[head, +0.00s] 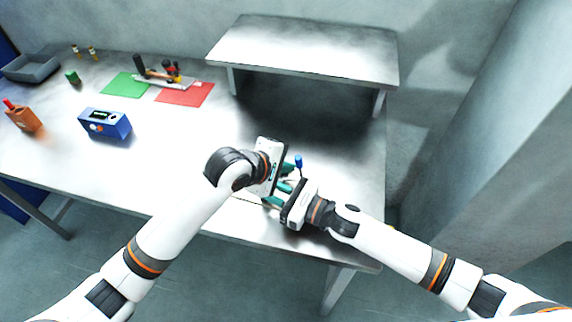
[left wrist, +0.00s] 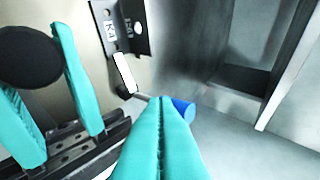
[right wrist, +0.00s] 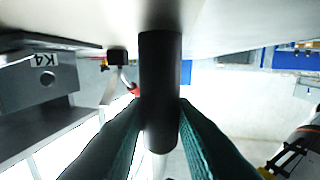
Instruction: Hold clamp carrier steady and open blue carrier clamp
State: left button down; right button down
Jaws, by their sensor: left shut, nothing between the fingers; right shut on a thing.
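The blue clamp handle (head: 298,160) sticks up just right of my left gripper (head: 288,170). In the left wrist view the blue handle end (left wrist: 184,109) lies just behind the fingertips of my left gripper (left wrist: 163,103), which are shut together with nothing between them; whether they touch it I cannot tell. My right gripper (head: 278,195) is shut on a black cylindrical grip (right wrist: 160,85), which also shows as a round black end (left wrist: 30,55). A grey block marked K4 (right wrist: 45,85) stands beside it. The carrier is mostly hidden by my grippers in the head view.
A raised metal shelf (head: 305,48) stands at the back right of the table (head: 180,190). Green (head: 125,86) and red mats (head: 186,95), a tool rack, a blue device (head: 104,124) and an orange bottle (head: 22,117) lie left. The table's front edge is close to both grippers.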

pick_arm(q)
jog(key=shift+s+d+r+m+y, duration=0.1)
jog(key=shift+s+d+m+y, duration=0.1)
jog(key=shift+d+y, duration=0.25)
jog(key=shift+s+d+r+m+y, duration=0.1)
jog(key=shift+s+d+m+y, duration=0.1)
jog(key=shift+d+y, duration=0.2)
jog(key=shift+t+y, duration=0.25)
jog(key=shift+t, duration=0.05)
jog(key=shift+s+d+f, duration=0.1)
jog(key=shift+s+d, duration=0.15)
jog(key=shift+d, duration=0.4)
jog(key=shift+s+d, duration=0.25)
jog(key=shift+d, duration=0.45)
jog(key=shift+s+d+f, duration=0.1)
jog(key=shift+s+d, duration=0.15)
jog(key=shift+d, duration=0.5)
jog(key=shift+w+a+f, duration=0.25)
jog(key=shift+a+f, duration=0.05)
jog(key=shift+a, duration=0.4)
